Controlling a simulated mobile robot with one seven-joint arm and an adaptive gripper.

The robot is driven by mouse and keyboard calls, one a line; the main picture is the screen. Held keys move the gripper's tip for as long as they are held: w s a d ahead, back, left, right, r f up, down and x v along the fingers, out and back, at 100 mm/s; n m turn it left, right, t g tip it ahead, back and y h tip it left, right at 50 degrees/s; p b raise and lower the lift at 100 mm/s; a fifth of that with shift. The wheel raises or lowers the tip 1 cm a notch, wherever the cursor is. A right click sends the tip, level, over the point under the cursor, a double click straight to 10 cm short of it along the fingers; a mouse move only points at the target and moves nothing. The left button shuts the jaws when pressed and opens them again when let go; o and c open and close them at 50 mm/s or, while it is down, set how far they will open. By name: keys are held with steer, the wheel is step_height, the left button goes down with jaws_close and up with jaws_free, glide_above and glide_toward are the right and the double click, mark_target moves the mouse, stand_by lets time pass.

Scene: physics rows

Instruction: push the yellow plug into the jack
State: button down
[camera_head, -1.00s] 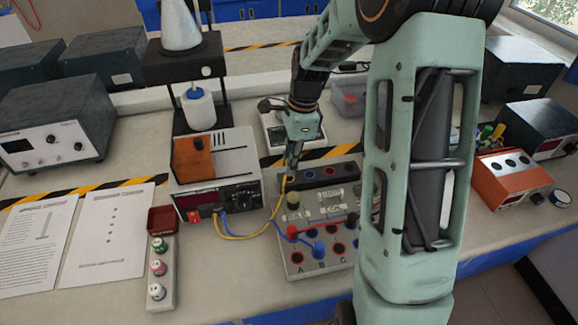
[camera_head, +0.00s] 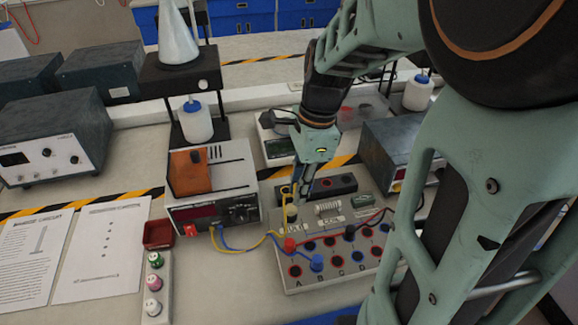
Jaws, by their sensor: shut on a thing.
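My gripper (camera_head: 298,190) points down over the back left part of the jack board (camera_head: 330,283), close to the bulb (camera_head: 291,212). It is shut on the yellow plug, which is small and largely hidden by the fingers. The yellow cable (camera_head: 268,236) runs from the power supply (camera_head: 213,210) up to the fingers. The board has rows of red and dark jacks, with letters along the front. I cannot tell which jack is meant, or whether the plug tip touches one.
A red plug (camera_head: 290,244), a blue plug (camera_head: 317,263) and a black plug (camera_head: 350,232) stand in the board with their leads. A strip of coloured knobs (camera_head: 154,283) lies at the left. A dark instrument box (camera_head: 390,150) stands behind right.

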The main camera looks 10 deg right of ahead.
steer(key=shift+s+r, duration=0.15)
steer(key=shift+s, duration=0.2)
stand_by(0.3)
steer(key=s+a+f+n+h+p, duration=0.1)
steer(key=s+n, duration=0.2)
steer(key=n, duration=0.6)
steer(key=s+a+f+n+g+h+p, duration=0.15)
steer(key=s+n, duration=0.25)
steer(key=n, duration=0.5)
steer(key=s+a+f+n+h, duration=0.1)
steer(key=s+f+n, duration=0.15)
steer(key=n, duration=0.65)
steer(key=shift+y, duration=0.25)
step_height(320, 180, down, 6)
steer(key=b, duration=0.4)
steer(key=shift+s+d+r+b, duration=0.1)
steer(key=shift+d+r+b, duration=0.1)
steer(key=shift+b, duration=0.2)
steer(key=shift+f+b, duration=0.65)
steer(key=shift+f, duration=0.5)
stand_by(0.9)
